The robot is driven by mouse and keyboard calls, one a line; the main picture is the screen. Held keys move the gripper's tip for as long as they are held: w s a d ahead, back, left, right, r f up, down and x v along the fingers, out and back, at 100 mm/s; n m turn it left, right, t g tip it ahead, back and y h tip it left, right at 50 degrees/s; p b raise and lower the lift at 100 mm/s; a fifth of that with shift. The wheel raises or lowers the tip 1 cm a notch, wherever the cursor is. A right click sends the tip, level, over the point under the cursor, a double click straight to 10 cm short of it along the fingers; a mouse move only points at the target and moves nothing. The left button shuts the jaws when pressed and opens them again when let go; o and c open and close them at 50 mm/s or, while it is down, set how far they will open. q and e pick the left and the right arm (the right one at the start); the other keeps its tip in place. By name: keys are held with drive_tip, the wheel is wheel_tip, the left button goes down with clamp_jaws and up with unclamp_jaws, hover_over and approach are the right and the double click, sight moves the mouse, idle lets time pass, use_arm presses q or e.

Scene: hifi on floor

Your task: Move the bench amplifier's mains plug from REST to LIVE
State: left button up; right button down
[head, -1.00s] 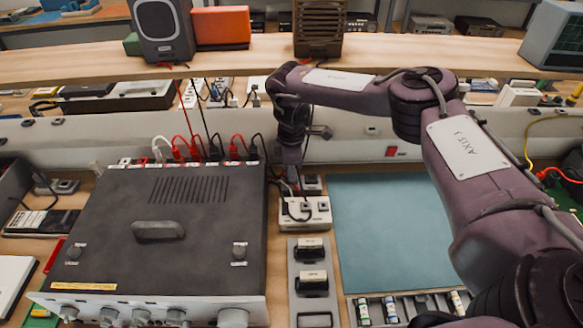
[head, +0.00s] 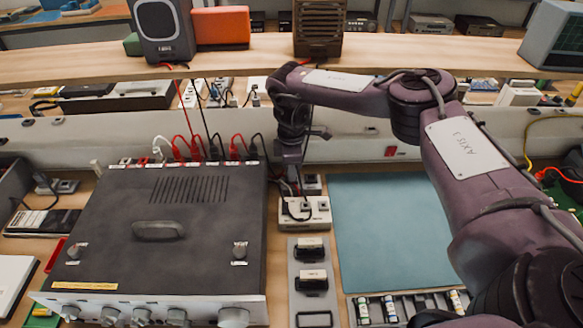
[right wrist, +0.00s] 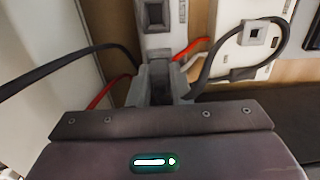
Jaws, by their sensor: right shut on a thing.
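The bench amplifier (head: 175,215) is the large dark box on the left, with red, black and white leads at its back edge. My right gripper (right wrist: 160,88) is shut on a small dark grey piece, which looks like the mains plug (right wrist: 160,74); the fingers hide most of it. In the head view, the gripper (head: 290,160) points down behind the amplifier's back right corner. A pale socket block (head: 304,212) with a black cord stands just in front of it. A grey socket (right wrist: 155,14) lies straight beyond the fingers. No REST or LIVE label is readable. My left gripper is out of view.
A black cord (right wrist: 60,72) and a red lead (right wrist: 105,92) run close to the fingers. A white socket block (right wrist: 228,52) with a looping black cord is at right. A teal mat (head: 390,230) lies clear. A shelf (head: 400,50) crosses behind the arm.

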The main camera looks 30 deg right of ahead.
idle(0.3)
drive_tip(key=c, duration=1.3)
unclamp_jaws()
drive_tip(key=shift+o, duration=0.2)
wheel_tip(320, 180, up, 8)
drive_tip(key=shift+f+b, duration=0.2)
drive_tip(key=shift+b, duration=0.2)
wheel_tip(320, 180, up, 5)
drive_tip(key=p, duration=0.6)
drive_tip(key=shift+r, duration=0.1)
